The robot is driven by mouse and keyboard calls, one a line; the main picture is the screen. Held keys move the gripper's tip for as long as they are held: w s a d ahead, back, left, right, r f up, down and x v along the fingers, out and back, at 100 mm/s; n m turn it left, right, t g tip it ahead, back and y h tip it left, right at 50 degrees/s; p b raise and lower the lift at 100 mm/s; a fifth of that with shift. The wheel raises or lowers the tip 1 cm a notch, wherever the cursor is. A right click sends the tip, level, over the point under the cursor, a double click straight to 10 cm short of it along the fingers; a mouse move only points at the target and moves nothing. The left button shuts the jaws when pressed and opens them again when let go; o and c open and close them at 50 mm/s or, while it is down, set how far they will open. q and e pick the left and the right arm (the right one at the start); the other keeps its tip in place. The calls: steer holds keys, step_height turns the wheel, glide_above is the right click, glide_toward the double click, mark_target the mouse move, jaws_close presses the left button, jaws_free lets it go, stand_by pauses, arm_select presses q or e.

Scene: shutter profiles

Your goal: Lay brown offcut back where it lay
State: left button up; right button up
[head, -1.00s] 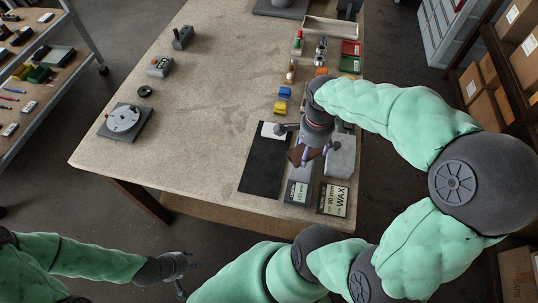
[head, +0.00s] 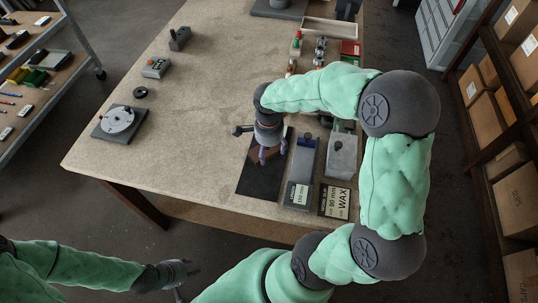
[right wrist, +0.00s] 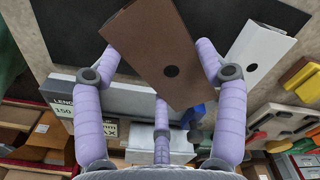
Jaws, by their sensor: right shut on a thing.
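My right gripper (head: 270,154) is over the black mat (head: 256,190) near the front edge of the table. Its purple fingers are shut on the brown offcut (right wrist: 160,50), a flat brown piece with a dark round hole. In the right wrist view the offcut is tilted between the fingers, with the black mat (right wrist: 75,35) behind it. I cannot tell whether it touches the mat. A white piece (right wrist: 258,48) lies beside it in that view; the arm hides it in the head view. My left gripper (head: 177,277) is open and empty, off the table at lower left.
A grey length block (head: 302,170) with a 150 mm label stands right of the mat. A round turntable (head: 119,119) sits at the table's left. The table's middle is clear.

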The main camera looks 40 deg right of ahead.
mark_target(269, 151)
steer(key=shift+f+b, duration=0.3)
steer(key=shift+f, duration=1.25)
steer(key=shift+f, duration=0.2)
steer(key=o, duration=1.3)
steer(key=shift+c, duration=0.2)
steer(key=shift+r, duration=0.1)
steer(key=shift+r, duration=0.15)
step_height(269, 151, up, 12)
steer(key=p, duration=0.3)
